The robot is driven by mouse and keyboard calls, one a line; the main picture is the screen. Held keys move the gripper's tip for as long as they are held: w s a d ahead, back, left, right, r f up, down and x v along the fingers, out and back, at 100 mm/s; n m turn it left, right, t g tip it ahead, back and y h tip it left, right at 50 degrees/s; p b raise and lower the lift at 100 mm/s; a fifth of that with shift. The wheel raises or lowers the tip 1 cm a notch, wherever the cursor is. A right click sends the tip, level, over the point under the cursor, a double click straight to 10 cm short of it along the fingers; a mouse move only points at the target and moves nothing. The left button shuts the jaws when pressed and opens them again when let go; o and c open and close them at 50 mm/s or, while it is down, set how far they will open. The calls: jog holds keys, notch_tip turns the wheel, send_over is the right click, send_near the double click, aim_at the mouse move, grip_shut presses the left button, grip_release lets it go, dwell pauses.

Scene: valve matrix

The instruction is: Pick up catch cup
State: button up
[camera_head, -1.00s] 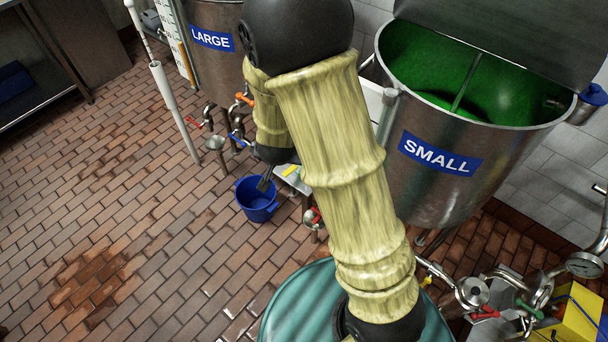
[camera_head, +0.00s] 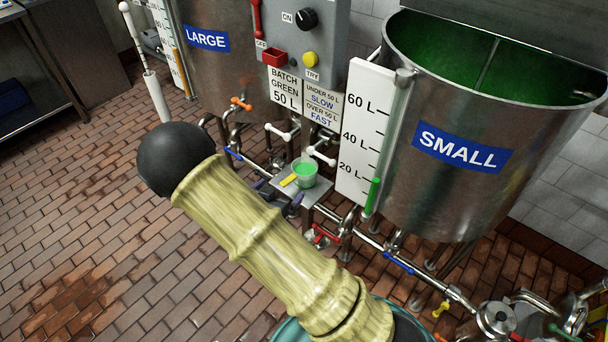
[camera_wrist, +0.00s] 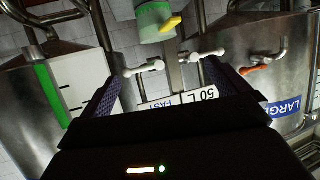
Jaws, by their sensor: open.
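The catch cup looks to be the small pale cup with green contents (camera_head: 304,172), standing on a small grey shelf (camera_head: 316,190) between the two tanks. In the wrist view, which is upside down, the cup (camera_wrist: 154,18) is at the top, cut by the frame edge. My gripper (camera_head: 279,192) is at the near side of the shelf, partly hidden by my arm. In the wrist view my gripper (camera_wrist: 158,66) has its dark fingers wide apart with nothing held. The cup lies beyond the fingertips, roughly in line with the gap.
A yellow piece (camera_head: 288,180) lies beside the cup. White-handled valves (camera_head: 320,156) and pipes sit close behind it. The SMALL tank (camera_head: 450,140) and its level gauge (camera_head: 364,130) stand to the right, the LARGE tank (camera_head: 212,75) to the left. Open tiled floor lies at left.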

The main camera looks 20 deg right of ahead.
aim_at(302, 171)
jog(key=x, duration=1.2)
jog(key=shift+d+f, duration=0.1)
jog(key=shift+f, duration=0.05)
jog(key=shift+w+b, duration=0.1)
jog(key=shift+b, duration=0.2)
jog(key=x, duration=0.5)
jog(key=shift+d+f, duration=0.15)
jog(key=shift+f, duration=0.05)
jog(key=shift+c, duration=0.4)
jog(key=c, duration=1.1)
